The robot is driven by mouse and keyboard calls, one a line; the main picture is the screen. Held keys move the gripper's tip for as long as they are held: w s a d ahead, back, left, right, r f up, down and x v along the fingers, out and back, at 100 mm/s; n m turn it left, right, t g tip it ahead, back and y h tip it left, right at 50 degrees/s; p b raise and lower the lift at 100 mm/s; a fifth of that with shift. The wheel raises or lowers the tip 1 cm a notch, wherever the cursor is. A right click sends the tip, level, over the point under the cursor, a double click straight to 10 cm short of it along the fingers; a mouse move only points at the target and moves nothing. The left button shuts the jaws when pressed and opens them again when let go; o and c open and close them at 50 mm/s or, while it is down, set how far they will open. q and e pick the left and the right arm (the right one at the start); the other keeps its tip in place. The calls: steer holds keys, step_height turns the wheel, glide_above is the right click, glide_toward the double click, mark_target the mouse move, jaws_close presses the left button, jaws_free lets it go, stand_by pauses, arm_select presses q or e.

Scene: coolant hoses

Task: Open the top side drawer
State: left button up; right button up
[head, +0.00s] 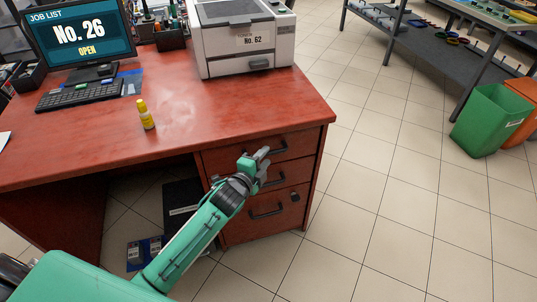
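The red-brown desk (235,108) has a pedestal with several drawers on its right side. The top side drawer (302,143) looks closed, its front in line with the fronts below. Its dark bar handle (279,149) shows at the middle of the front. My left gripper (263,157) is in front of the top drawer, at the left end of this handle. Its fingers point toward the drawer front. I cannot tell whether they touch the handle or how far apart they are. The gripper hides part of the drawer front. My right gripper is not in view.
A printer (242,42) stands on the desk above the drawers. A yellow bottle (146,115), a keyboard (80,93) and a monitor (82,35) are further left. A dark case (183,207) stands under the desk. The tiled floor right of the desk is clear up to a green bin (490,121).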

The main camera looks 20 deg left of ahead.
mark_target(267, 155)
arm_select(q)
steer(key=shift+x, duration=1.6)
jaws_close()
